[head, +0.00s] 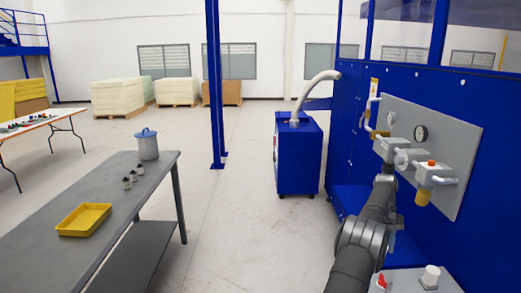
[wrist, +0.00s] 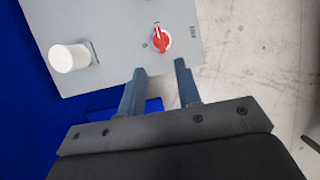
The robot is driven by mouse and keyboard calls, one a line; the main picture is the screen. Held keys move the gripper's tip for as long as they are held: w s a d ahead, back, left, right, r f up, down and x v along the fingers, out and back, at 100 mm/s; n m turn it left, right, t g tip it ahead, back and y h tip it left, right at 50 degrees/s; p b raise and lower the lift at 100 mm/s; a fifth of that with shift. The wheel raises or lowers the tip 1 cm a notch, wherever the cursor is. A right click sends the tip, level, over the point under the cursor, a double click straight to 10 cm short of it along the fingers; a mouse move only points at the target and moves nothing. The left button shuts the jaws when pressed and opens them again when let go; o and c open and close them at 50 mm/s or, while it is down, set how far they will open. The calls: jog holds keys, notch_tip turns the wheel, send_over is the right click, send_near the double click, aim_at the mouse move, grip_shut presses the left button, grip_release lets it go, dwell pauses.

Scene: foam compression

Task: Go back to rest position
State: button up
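My gripper (wrist: 160,68) shows in the wrist view with its two dark blue-grey fingers apart and nothing between them. The fingertips appear just below the red rotary knob (wrist: 162,39) on a light grey control box (wrist: 115,25); their distance from it is hard to judge. In the head view my dark arm runs up from the bottom edge at the right, and I cannot make out the fingers. The control box (head: 405,284) also shows there, at the bottom right, with the red knob (head: 381,281).
A white round button (wrist: 68,57) stands up from the box. A grey panel (head: 455,145) with a gauge and valves is on the blue machine (head: 345,130) near my arm. A grey table (head: 60,215) with a yellow tray (head: 84,228) stands left.

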aim_at(384, 278)
jog(key=x, duration=1)
jog(key=shift+s, duration=0.15)
jog(key=shift+a+f+n, duration=0.1)
jog(key=shift+f+n, duration=0.1)
jog(key=shift+n, duration=0.2)
jog(key=n+h, duration=0.1)
jog(key=n, duration=0.2)
jog(key=shift+s+a+n+h, duration=0.1)
jog(key=shift+n+h, duration=0.3)
jog(key=n+t+h, duration=0.1)
jog(key=n, duration=0.3)
